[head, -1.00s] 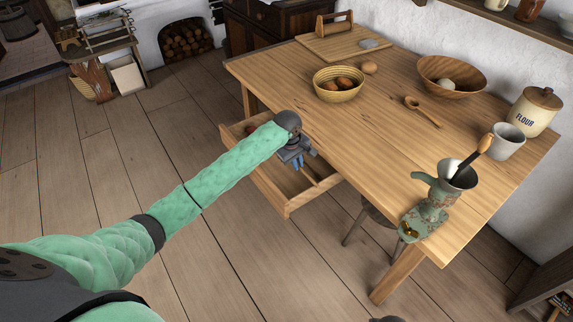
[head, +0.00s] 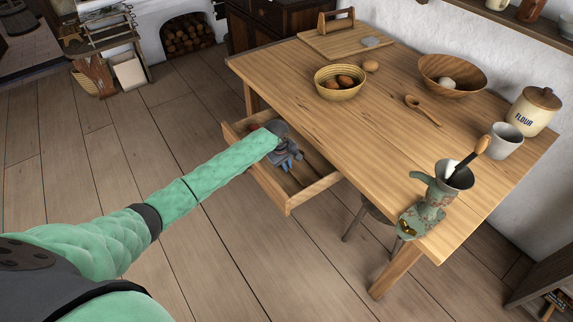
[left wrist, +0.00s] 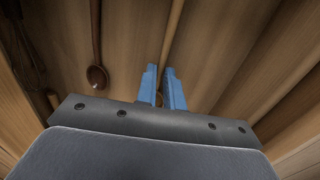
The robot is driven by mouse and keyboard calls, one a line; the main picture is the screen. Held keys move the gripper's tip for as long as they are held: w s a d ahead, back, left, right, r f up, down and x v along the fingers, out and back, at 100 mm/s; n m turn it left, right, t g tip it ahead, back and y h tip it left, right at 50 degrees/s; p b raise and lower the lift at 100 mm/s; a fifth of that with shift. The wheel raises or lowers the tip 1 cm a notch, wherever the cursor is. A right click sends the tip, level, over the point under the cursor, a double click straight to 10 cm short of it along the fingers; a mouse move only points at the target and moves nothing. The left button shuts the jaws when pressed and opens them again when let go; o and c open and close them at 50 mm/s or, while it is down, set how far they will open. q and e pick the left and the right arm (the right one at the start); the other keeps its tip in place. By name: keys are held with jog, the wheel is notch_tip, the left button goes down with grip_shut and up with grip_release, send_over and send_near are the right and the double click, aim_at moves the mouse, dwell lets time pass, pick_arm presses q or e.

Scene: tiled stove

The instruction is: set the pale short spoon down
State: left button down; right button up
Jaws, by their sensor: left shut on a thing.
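My left gripper (head: 287,164) is inside the open drawer (head: 288,207) under the table's near left edge. In the left wrist view its blue fingers (left wrist: 166,92) are shut on the pale short spoon (left wrist: 174,32). A thin pale handle runs up from between the fingertips; the rest of the spoon is hidden by the fingers and the gripper body. I cannot tell whether the spoon touches the drawer floor. In the head view the spoon is not discernible. My right gripper is not in view.
A dark brown spoon (left wrist: 96,72) lies left of the fingers in the drawer, with dark utensils (left wrist: 25,45) farther left. The drawer floor to the right looks clear. The table (head: 360,135) overhangs the drawer's far side and holds an egg basket (head: 340,93) and a mill (head: 430,205).

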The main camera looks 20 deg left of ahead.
aim_at(281, 173)
pick_arm(q)
jog(key=shift+f, duration=0.1)
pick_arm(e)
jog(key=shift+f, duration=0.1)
pick_arm(q)
jog(key=c, duration=1.5)
grip_release()
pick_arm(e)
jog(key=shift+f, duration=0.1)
